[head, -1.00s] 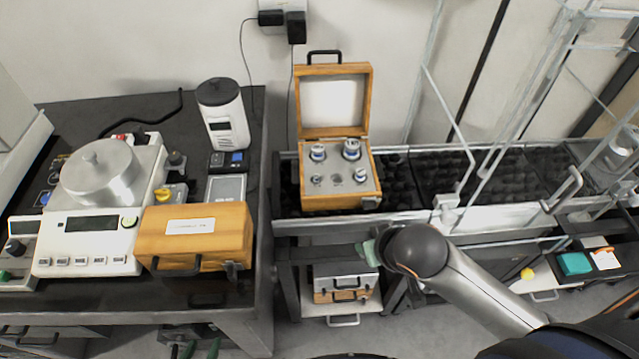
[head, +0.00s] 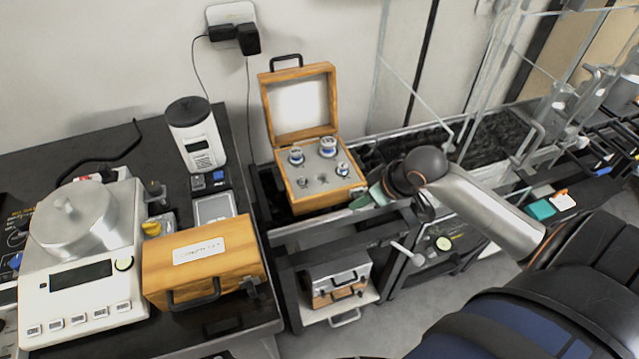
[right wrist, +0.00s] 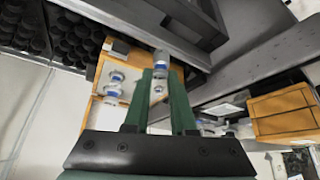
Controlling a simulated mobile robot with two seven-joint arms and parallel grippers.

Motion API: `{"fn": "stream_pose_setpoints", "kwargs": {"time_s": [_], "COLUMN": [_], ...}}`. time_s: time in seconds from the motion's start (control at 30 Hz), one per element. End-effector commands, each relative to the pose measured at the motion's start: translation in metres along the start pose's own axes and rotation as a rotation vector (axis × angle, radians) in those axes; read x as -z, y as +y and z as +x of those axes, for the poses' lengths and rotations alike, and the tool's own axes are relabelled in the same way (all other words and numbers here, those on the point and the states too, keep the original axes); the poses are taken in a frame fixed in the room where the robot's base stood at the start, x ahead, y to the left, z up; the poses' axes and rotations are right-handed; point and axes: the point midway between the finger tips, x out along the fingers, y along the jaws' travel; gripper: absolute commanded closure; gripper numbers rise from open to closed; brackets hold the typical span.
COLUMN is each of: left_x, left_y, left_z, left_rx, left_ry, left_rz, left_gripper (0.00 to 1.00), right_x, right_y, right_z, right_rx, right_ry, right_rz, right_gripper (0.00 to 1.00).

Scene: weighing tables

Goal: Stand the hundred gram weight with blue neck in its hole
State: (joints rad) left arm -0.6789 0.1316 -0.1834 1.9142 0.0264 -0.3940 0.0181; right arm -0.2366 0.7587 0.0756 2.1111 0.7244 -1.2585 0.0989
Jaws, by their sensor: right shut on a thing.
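The weight with the blue neck (right wrist: 161,60) is between the green fingertips of my right gripper (right wrist: 161,74) in the right wrist view. The gripper is shut on it. In the head view my right gripper (head: 368,198) is just right of the open wooden weight box (head: 328,201), near its front right corner. The held weight is not clear there. The box's grey plate holds several metal weights, some with blue necks, such as a large one (head: 328,148) at the back. A dark empty-looking hole (head: 322,187) is near the front middle. My left gripper is not in view.
The box's lid (head: 300,104) stands open at the back. A closed wooden case (head: 203,260) and a balance (head: 80,275) are on the left table. Metal rails and thin upright bars (head: 401,90) are right of the box. A lower shelf holds cases (head: 337,280).

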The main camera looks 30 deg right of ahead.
Motion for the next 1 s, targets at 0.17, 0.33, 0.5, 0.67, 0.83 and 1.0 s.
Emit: {"fn": "stream_pose_setpoints", "kwargs": {"time_s": [0.17, 0.33, 0.5, 0.67, 0.83, 1.0], "left_x": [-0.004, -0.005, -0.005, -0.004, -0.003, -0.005], "left_y": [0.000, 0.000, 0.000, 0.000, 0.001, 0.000], "left_z": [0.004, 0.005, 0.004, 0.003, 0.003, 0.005], "left_rx": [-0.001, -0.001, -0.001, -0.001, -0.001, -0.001], "left_ry": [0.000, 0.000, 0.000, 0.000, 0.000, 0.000], "left_rz": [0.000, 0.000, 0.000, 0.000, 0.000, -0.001], "left_gripper": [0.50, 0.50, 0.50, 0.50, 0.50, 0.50], "right_x": [0.034, 0.052, 0.065, 0.082, 0.104, 0.114], "right_y": [0.060, 0.082, 0.081, 0.072, 0.061, 0.051], "right_z": [-0.030, -0.050, -0.043, -0.019, 0.012, 0.054], "right_rx": [0.032, 0.059, 0.069, 0.071, 0.071, 0.070], "right_ry": [0.006, 0.001, 0.004, 0.004, 0.004, -0.002], "right_rz": [-0.070, -0.106, -0.112, -0.111, -0.110, -0.111], "right_gripper": [1.00, 1.00, 1.00, 1.00, 1.00, 1.00]}}
